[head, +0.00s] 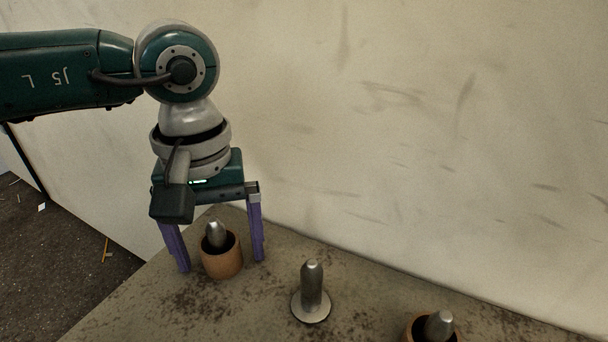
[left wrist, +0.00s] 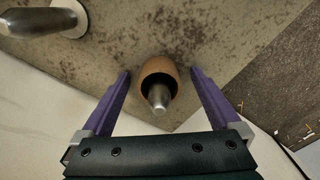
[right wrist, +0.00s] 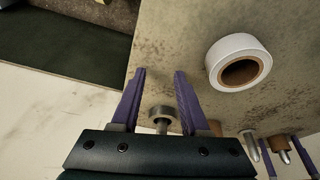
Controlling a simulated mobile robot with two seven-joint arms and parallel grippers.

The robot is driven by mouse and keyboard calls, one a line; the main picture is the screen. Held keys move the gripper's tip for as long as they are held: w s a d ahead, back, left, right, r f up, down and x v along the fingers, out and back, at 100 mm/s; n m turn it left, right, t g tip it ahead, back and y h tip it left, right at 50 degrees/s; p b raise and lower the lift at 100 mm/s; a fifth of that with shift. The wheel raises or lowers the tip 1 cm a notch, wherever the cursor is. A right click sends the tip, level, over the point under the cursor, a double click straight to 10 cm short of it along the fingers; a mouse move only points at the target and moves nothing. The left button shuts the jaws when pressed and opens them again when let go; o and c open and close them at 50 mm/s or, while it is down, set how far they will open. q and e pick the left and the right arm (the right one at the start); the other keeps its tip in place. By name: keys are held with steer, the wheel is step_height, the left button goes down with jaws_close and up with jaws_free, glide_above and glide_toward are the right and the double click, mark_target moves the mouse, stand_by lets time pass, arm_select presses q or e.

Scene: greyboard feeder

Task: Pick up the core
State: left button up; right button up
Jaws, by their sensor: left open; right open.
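A brown cardboard core (head: 222,262) stands around a metal post at the left of the table. It also shows in the left wrist view (left wrist: 158,68), with the post's rounded tip (left wrist: 158,97) inside it. My left gripper (head: 222,264) is open, pointing down, with one purple finger on each side of this core. Gaps show between fingers and core. A second core (head: 411,329) stands around a post at the lower right, partly cut off by the frame. My right gripper (right wrist: 160,71) is open and empty; a flanged metal piece (right wrist: 162,113) shows between its fingers.
A bare post with a round base (head: 311,288) stands between the two cores. A white roll (right wrist: 240,60) with a brown centre lies on the stained table (right wrist: 172,40). A pale wall (head: 420,130) rises close behind the table. The table's left edge drops to a dark floor.

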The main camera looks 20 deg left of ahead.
arm_select(q)
steer(key=shift+r, duration=0.1)
steer(key=c, duration=1.4)
arm_select(e)
steer(key=shift+d, duration=0.1)
arm_select(q)
step_height(320, 180, up, 19)
steer(key=p, duration=1)
arm_select(e)
step_height(320, 180, up, 10)
arm_select(q)
steer(key=b, duration=0.8)
glide_above(212, 220)
steer(key=shift+f, duration=3.9)
arm_select(e)
steer(key=shift+f, duration=3.9)
